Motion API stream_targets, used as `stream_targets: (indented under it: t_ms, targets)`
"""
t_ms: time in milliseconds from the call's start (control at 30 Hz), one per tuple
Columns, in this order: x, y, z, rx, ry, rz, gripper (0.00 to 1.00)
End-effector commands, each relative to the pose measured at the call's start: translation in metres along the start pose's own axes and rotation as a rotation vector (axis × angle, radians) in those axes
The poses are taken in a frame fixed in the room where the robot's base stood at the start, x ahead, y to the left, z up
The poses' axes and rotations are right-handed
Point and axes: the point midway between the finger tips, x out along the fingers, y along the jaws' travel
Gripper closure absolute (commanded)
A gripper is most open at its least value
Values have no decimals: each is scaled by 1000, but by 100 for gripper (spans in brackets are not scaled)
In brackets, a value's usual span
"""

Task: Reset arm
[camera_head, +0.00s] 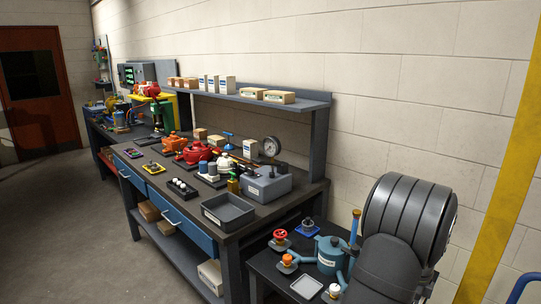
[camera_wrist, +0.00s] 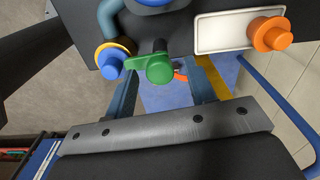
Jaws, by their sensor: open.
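My arm (camera_head: 408,222) fills the right of the head view as large dark ribbed and rounded links, folded beside the small side table (camera_head: 262,268). My gripper's fingertips do not show in the head view. In the wrist view, a dark bolted edge, apparently part of my gripper (camera_wrist: 165,132), crosses the lower half. Nothing is seen held in it. Beyond it are a green knob (camera_wrist: 158,68), a blue knob (camera_wrist: 111,67) with a yellow ring, and an orange knob (camera_wrist: 270,35) by a white plate (camera_wrist: 222,32), all apart from that edge.
The side table holds a teal motor-like housing (camera_head: 329,255), a red knob (camera_head: 280,235) and a small tray (camera_head: 306,287). The long workbench (camera_head: 290,208) to the left is crowded with parts under a shelf (camera_head: 318,104). Open floor (camera_head: 60,230) lies farther left.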

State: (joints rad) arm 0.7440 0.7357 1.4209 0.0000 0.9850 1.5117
Motion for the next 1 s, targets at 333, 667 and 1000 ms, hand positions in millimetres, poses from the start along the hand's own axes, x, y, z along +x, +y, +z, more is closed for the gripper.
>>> stream_targets:
  t_ms: [333,667,1000]
  targets:
    - [0,0,0,281,0,0,50]
    - [0,0,0,551,0,0,50]
    - [0,0,0,753,0,0,50]
